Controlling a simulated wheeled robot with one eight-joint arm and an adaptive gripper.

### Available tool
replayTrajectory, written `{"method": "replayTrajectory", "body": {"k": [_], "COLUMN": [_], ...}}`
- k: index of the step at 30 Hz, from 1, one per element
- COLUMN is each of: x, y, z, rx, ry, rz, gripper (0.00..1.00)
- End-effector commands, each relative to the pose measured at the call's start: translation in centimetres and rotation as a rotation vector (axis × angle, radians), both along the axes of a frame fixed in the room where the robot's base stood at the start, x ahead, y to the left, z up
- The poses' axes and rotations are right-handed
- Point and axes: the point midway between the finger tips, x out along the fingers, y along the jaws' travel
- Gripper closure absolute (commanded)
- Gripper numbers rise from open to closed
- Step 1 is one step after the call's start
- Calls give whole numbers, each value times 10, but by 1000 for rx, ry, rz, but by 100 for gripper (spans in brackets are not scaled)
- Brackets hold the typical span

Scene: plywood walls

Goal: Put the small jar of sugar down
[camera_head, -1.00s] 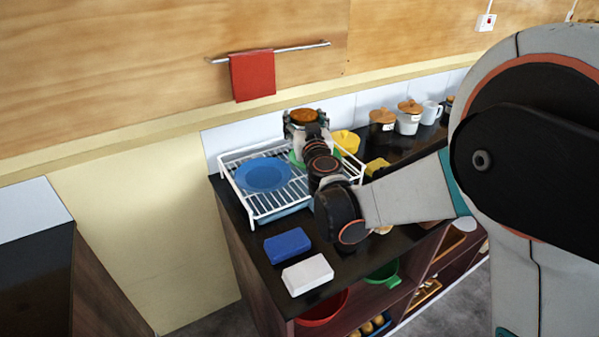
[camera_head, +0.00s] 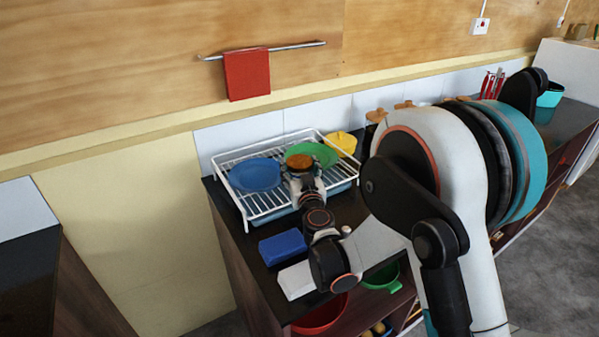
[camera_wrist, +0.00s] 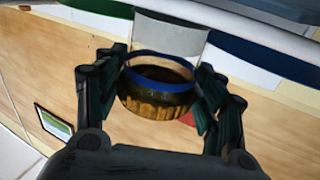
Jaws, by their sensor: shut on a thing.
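The small jar (camera_head: 299,160) with its brown lid is in my gripper (camera_head: 301,174), in front of the dish rack (camera_head: 256,217) in the head view. The jar also shows in the wrist view (camera_wrist: 155,104), with my fingers on both sides of it. My gripper is shut on the jar. I cannot tell from the head view whether the jar is above the rack or just in front of it, and its base is hidden by the gripper.
The rack holds a blue plate (camera_head: 255,175) and a green plate (camera_head: 318,152). A yellow item (camera_head: 343,142) stands behind it. My arm covers much of the counter's right part.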

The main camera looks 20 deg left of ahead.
Motion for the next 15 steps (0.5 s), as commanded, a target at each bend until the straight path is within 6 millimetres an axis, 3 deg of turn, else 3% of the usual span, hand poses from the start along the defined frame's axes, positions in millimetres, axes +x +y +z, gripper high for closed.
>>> {"method": "replayTrajectory", "body": {"k": [11,12,14,15], "x": [0,0,0,0], "y": [0,0,0,0], "z": [-6,-6,-5,-5], "rx": [0,0,0,0], "ry": [0,0,0,0], "rz": [0,0,0,0], "gripper": [68,31,18,16]}}
